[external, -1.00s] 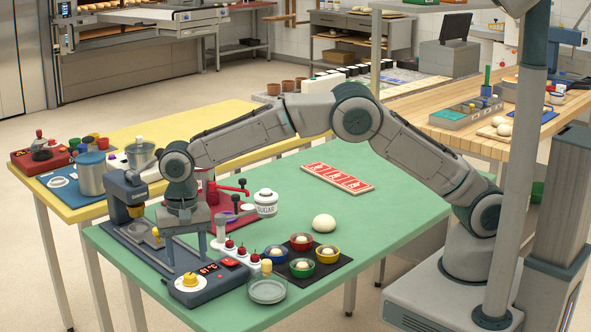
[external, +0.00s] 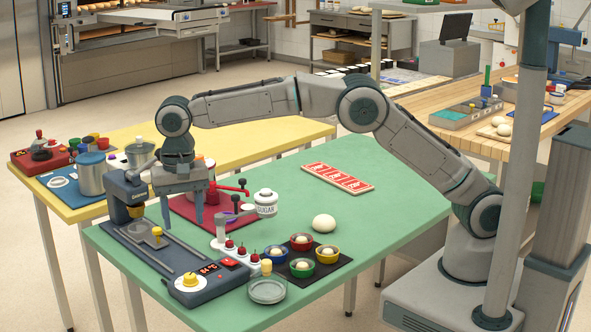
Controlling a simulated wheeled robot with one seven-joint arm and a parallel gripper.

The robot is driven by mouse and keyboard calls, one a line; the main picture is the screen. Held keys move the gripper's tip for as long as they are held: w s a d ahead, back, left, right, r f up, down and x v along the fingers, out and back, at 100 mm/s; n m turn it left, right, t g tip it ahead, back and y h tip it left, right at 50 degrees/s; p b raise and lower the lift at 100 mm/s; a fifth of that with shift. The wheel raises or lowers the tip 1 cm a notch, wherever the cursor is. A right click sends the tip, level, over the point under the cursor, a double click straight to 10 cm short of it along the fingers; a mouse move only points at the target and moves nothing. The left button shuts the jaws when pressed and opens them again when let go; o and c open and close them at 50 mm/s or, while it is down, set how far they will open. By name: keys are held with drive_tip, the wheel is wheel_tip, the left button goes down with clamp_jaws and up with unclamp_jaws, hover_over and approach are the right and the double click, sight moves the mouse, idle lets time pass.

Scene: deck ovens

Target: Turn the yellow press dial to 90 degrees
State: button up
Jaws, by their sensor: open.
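The yellow press dial (external: 190,280) sits on top of the dark control box (external: 207,283) at the near left corner of the green table. The dial is in plain view, but its exact angle is too small to read. A red lit display, which seems to read 64 °C, is beside it. The box joins the dark press (external: 127,196) with its rails. My gripper (external: 183,222) points down above the press rails, behind and above the dial. Its two fingers are apart, with nothing between them, and it does not touch the dial.
Red-knobbed levers (external: 229,244) stand right of the rails. A glass dish (external: 268,290) and several coloured bowls on a dark mat (external: 327,264) are further right. The table's middle is clear.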

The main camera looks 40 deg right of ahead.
sight(190, 275)
wheel_tip(190, 275, down, 14)
drive_tip(key=n+p, duration=0.4)
drive_tip(key=n, duration=0.8)
drive_tip(key=shift+r+p, duration=0.1)
drive_tip(key=shift+p, duration=0.3)
drive_tip(key=c, duration=1)
drive_tip(key=shift+o, duration=0.2)
